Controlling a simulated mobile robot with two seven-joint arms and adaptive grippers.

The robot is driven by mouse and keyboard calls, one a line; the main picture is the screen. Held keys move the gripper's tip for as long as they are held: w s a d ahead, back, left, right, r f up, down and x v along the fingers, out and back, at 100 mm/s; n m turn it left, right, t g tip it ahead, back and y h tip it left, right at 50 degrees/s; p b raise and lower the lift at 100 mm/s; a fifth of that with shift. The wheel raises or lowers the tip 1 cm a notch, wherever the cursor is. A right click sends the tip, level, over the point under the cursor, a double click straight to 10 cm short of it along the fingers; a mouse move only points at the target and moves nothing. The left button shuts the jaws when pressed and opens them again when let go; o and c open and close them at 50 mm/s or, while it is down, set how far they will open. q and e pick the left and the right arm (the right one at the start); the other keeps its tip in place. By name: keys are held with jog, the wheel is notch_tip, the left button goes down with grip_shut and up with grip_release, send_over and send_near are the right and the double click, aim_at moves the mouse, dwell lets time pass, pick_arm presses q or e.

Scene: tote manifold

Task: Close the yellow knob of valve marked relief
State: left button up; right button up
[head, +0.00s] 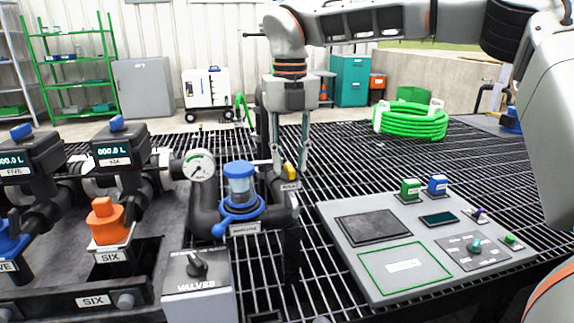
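The small yellow knob (290,171) sits on top of a grey pipe valve right of the blue-capped clear sight glass (240,186). A small label (289,186) lies just below the knob; its text is too small to read surely. My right gripper (289,163) points down from above, its two fingers apart, with the knob showing between the fingertips. I cannot tell whether either finger touches it. My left gripper is not in view.
A pressure gauge (198,166) stands left of the sight glass. An orange valve handle (107,219) marked SIX and a VALVES selector box (197,284) are at front left. A grey control panel (425,240) lies to the right. A green hose coil (413,121) rests on the grating behind.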

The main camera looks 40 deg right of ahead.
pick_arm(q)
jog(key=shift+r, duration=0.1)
pick_arm(e)
jog(key=shift+f, duration=0.2)
grip_shut()
